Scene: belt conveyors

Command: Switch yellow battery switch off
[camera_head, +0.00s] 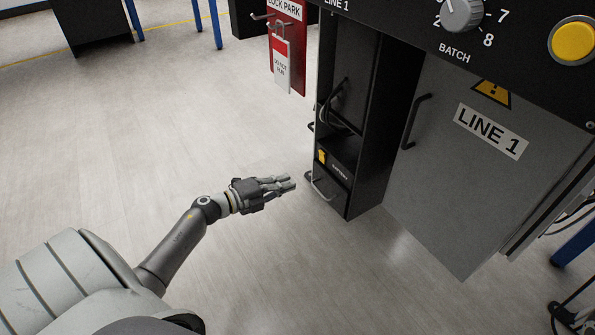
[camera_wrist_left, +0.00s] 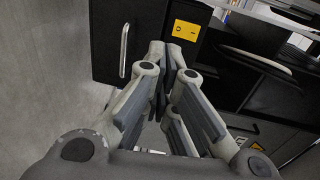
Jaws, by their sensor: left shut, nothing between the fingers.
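The yellow battery switch (camera_head: 322,156) is a small rocker on the black front of the low battery compartment (camera_head: 333,172) in the cabinet. In the left wrist view the yellow switch (camera_wrist_left: 186,30) shows larger, with dark marks on its face, just beyond the fingertips. My left gripper (camera_head: 291,183) is shut and empty, to the left of the compartment and lower in the picture than the switch. In the left wrist view the gripper (camera_wrist_left: 168,55) points toward the black panel; contact with the switch cannot be made out. My right gripper is not in view.
A metal handle (camera_head: 323,190) is below the switch. The grey LINE 1 door (camera_head: 450,150) stands to the right, under a panel with a BATCH knob (camera_head: 461,13) and yellow button (camera_head: 574,42). A red lock board (camera_head: 288,45) is behind. The floor (camera_head: 190,110) at left is clear.

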